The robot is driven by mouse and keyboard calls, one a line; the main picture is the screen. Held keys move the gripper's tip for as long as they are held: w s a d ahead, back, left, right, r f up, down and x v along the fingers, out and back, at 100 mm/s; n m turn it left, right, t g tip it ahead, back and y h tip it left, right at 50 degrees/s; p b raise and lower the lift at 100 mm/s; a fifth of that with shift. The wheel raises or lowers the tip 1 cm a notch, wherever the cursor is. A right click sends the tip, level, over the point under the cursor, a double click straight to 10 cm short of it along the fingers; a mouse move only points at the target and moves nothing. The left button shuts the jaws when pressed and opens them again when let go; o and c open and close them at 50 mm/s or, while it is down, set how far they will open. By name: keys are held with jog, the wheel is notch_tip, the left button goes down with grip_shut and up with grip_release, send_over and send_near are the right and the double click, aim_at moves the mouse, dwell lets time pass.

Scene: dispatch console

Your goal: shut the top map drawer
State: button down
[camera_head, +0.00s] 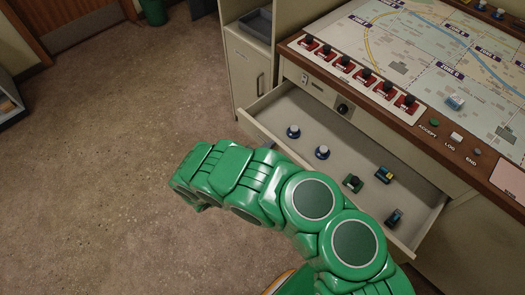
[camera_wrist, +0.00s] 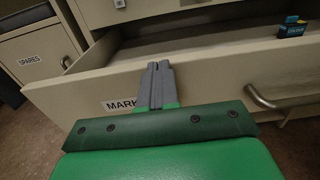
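A beige drawer (camera_head: 305,114) under the map console stands pulled well out, with small pieces lying in it. Its front panel (camera_wrist: 225,72) fills the middle of the wrist view. A label (camera_wrist: 118,105) on it begins "MARK"; my fingers hide the rest. A metal bar handle (camera_wrist: 283,101) is on the panel to the right of my fingers. My gripper (camera_wrist: 157,72) has its two grey fingers together, with nothing seen between them. They are in front of the panel, left of the handle; I cannot tell whether they touch it.
A row of red switches (camera_head: 342,62) lines the console top. A cabinet (camera_wrist: 40,55) labelled "SPARES" stands left. The floor at left is clear.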

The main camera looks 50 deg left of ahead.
jog(key=w, duration=2.1)
jog(key=shift+w+d, duration=0.1)
jog(key=shift+w, duration=1.05)
